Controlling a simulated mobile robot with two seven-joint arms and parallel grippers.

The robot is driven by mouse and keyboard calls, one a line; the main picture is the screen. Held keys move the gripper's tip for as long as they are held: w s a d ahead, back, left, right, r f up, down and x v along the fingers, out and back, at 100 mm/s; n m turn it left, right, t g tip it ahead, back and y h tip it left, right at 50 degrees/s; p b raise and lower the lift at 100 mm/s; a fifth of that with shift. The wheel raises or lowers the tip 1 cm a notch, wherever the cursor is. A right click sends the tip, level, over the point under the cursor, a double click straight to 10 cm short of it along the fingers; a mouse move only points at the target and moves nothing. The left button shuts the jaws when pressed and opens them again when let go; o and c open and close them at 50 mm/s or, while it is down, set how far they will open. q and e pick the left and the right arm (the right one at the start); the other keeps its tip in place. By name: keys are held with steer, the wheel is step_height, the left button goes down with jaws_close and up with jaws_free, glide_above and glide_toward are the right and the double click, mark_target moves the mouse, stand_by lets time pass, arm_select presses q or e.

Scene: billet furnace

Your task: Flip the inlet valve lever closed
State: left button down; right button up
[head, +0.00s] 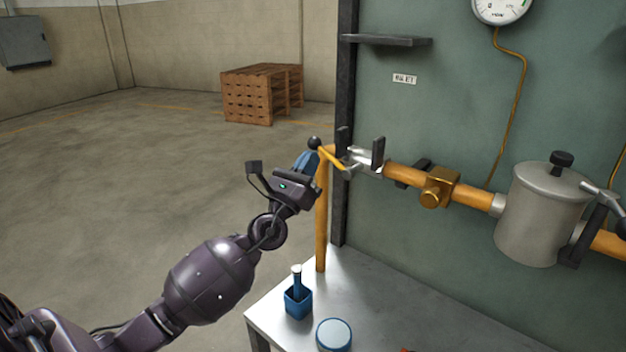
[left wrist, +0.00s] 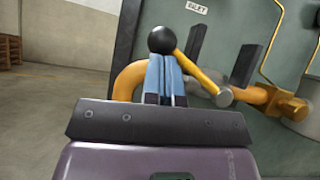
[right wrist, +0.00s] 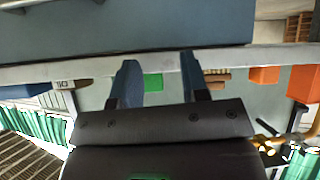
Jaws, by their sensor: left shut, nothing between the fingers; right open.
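The inlet valve lever (head: 332,158) is a yellow bar with a black ball knob (head: 314,143), on the pipe at the left edge of the green panel. In the left wrist view the lever (left wrist: 200,72) slants from its metal pivot up and left to the knob (left wrist: 175,38). My left gripper (head: 311,155) is shut and empty, its blue fingertips at the knob. The left wrist view shows the fingers (left wrist: 165,80) just below the knob; I cannot tell whether they touch it. My right gripper (right wrist: 157,68) is open and empty, away from the valve.
The orange pipe continues right to a brass fitting (head: 437,188) and a grey canister (head: 541,215). Dark brackets stand by the valve. Below, a metal table (head: 390,300) holds a blue holder (head: 298,300) and a round blue-rimmed tin (head: 334,336).

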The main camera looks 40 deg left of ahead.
mark_target(316, 146)
arm_select(q)
steer(key=r+m+g+h+b, duration=0.1)
steer(key=m+h, duration=0.2)
steer(key=m, duration=0.1)
steer(key=d+r+m+g+h+b, duration=0.1)
steer(key=m+h, duration=0.2)
steer(key=m, duration=0.1)
steer(key=r+m+h+b, duration=0.2)
steer(key=m+h, duration=0.1)
steer(key=m, duration=0.1)
steer(key=shift+d+g, duration=0.35)
steer(key=shift+g, duration=0.05)
steer(key=d+r+m+g+h, duration=0.1)
steer(key=m, duration=0.2)
steer(key=d+r+m+g+h+b, duration=0.1)
steer(key=m+g, duration=0.1)
steer(key=m, duration=0.1)
steer(key=d+r+m+g+h, duration=0.1)
steer(key=m, duration=0.2)
steer(key=shift+s+d+g+h+b, duration=0.2)
steer(key=shift+d+g+h+b, duration=0.1)
steer(key=shift+g+b, duration=0.1)
arm_select(e)
steer(key=f, duration=0.2)
steer(key=w+f, duration=0.1)
steer(key=f, duration=0.1)
steer(key=shift+a, duration=0.3)
steer(key=shift+s+d+f+g, duration=0.15)
steer(key=shift+s+f+g, duration=0.15)
steer(key=shift+s+f, duration=0.1)
